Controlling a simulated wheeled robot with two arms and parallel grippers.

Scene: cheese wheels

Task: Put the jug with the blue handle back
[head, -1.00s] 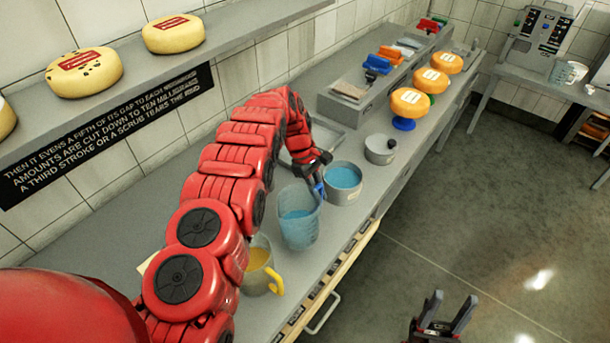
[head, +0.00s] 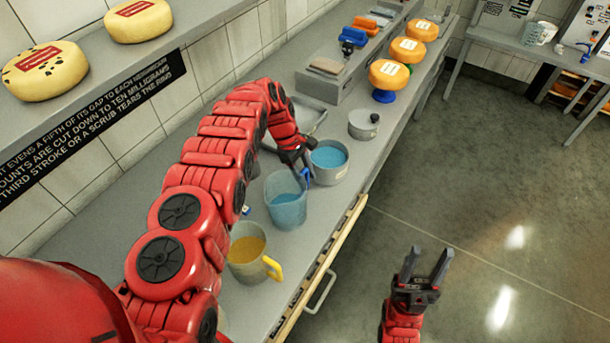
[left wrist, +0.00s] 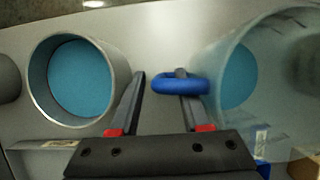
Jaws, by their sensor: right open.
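The jug with the blue handle (head: 287,208) stands upright on the grey bench, clear-walled and holding blue liquid. Its blue handle (left wrist: 165,84) shows as a loop in the left wrist view. My left gripper (left wrist: 158,85) is at the handle with its fingers apart. The right-hand finger in that view overlaps the loop and seems to pass through it; the left-hand finger is outside. In the head view my left gripper (head: 304,172) is between the jug and a grey pot. My right gripper (head: 427,262) is open and empty above the floor, right of the bench.
The grey pot (head: 341,175) of blue liquid stands close behind the jug. A jug with a yellow handle (head: 243,271) is nearer. A lidded pot (head: 362,127), cheese wheels (head: 389,73) and a grey tray (head: 309,117) lie farther along. A shelf with cheeses (head: 45,70) runs above.

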